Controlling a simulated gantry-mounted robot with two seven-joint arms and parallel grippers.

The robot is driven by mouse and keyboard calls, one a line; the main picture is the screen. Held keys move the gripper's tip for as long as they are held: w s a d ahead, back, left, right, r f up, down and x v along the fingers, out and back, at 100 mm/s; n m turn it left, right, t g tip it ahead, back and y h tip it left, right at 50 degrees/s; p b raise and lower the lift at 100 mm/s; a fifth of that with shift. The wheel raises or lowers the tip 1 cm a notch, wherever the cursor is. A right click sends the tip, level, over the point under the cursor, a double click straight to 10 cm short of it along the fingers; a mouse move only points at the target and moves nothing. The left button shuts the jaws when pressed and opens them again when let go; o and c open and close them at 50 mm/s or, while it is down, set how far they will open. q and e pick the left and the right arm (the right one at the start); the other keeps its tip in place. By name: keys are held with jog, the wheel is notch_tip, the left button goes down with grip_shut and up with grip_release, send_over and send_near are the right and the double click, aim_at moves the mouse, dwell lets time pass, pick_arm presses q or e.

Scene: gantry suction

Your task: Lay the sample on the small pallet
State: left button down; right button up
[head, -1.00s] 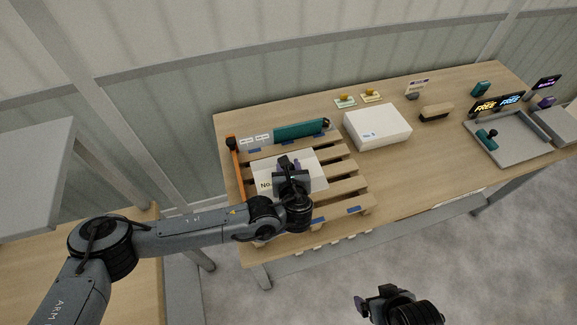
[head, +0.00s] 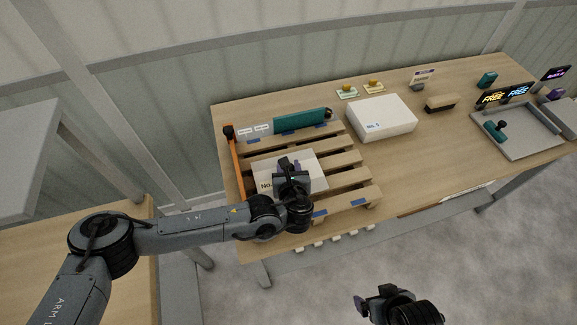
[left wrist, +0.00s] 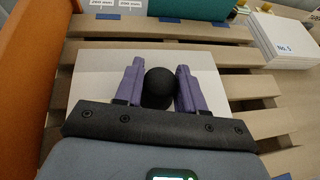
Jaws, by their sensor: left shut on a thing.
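The sample appears to be the flat white board (head: 263,172) marked "No.", lying over the slats of the wooden pallet (head: 345,203); it also shows in the left wrist view (left wrist: 95,62). My left gripper (head: 288,166) is above the board. In the left wrist view its two purple fingers (left wrist: 160,88) are shut on a round black knob (left wrist: 160,86) standing over the board. What joins knob and board is hidden. I cannot tell whether the board touches the slats. My right gripper (head: 372,302) hangs in front of the bench, away from everything.
An orange rail (head: 236,165) edges the pallet's left side, and a teal block (head: 300,121) lies along its back. A white stack (head: 382,118) marked "No. 5" stands to the right. A brush (head: 441,104) and a grey tray (head: 520,145) are further right. Bare bench lies between.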

pick_arm(q)
jog(key=shift+f+b, duration=0.55)
jog(key=shift+f, duration=0.05)
dwell(0.7)
jog(key=c, duration=0.6)
grip_release()
jog(key=shift+s, duration=0.1)
